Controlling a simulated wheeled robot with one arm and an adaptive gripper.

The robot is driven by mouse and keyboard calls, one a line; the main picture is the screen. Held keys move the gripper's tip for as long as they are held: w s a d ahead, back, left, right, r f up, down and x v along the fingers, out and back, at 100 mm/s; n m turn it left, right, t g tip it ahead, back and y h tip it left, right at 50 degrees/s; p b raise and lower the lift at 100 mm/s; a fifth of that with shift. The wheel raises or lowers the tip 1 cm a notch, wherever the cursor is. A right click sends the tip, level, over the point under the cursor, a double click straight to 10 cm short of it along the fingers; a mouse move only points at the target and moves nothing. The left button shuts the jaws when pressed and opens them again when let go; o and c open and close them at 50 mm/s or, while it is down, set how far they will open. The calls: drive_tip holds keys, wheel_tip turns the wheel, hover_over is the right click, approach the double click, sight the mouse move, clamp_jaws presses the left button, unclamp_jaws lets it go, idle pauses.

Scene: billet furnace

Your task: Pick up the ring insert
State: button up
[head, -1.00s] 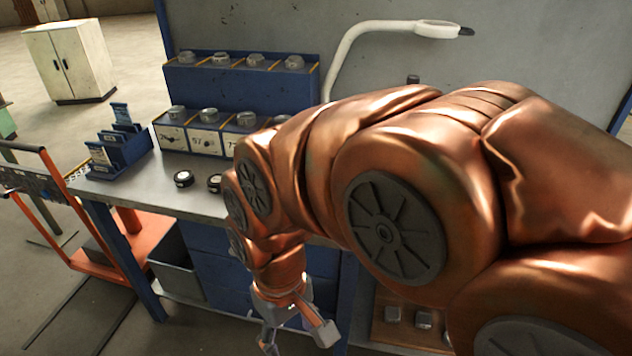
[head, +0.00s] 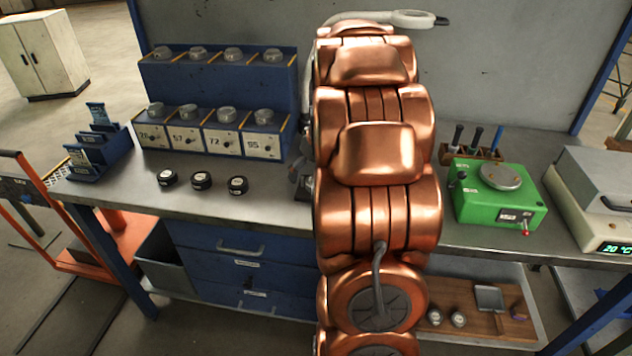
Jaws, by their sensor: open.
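Several grey round metal pieces that look like ring inserts sit on a blue two-step rack at the back of the bench. One row is on the upper step (head: 232,54), and another is on the lower step (head: 227,115), above numbered label plates. I cannot tell which one is the task's ring insert (head: 264,116). My copper arm stands upright in the middle and hides the bench behind it. Only a grey part of my gripper (head: 299,170) shows at the arm's left edge, right of the rack. It is open, and no piece is seen in it.
Three small black discs (head: 202,181) lie on the bench (head: 120,195) before the rack. A blue holder (head: 98,152) stands left. A green device (head: 498,198) and a beige instrument (head: 595,205) stand right. A lamp (head: 385,18) reaches over the back. The left front bench is clear.

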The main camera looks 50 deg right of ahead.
drive_tip(key=shift+h, duration=0.3)
drive_tip(key=d, duration=0.5)
drive_tip(key=shift+f, duration=0.4)
drive_tip(key=shift+t, duration=0.3)
drive_tip(key=shift+s+p+x, duration=0.15)
drive_tip(key=shift+p+x, duration=0.8)
drive_tip(key=shift+x, duration=1)
drive_tip(key=shift+s+p+x, duration=0.1)
drive_tip(key=shift+p+x, duration=0.8)
drive_tip(key=shift+x, duration=1)
drive_tip(key=shift+f, duration=0.1)
drive_tip(key=c, duration=1.6)
drive_tip(key=shift+c, duration=0.5)
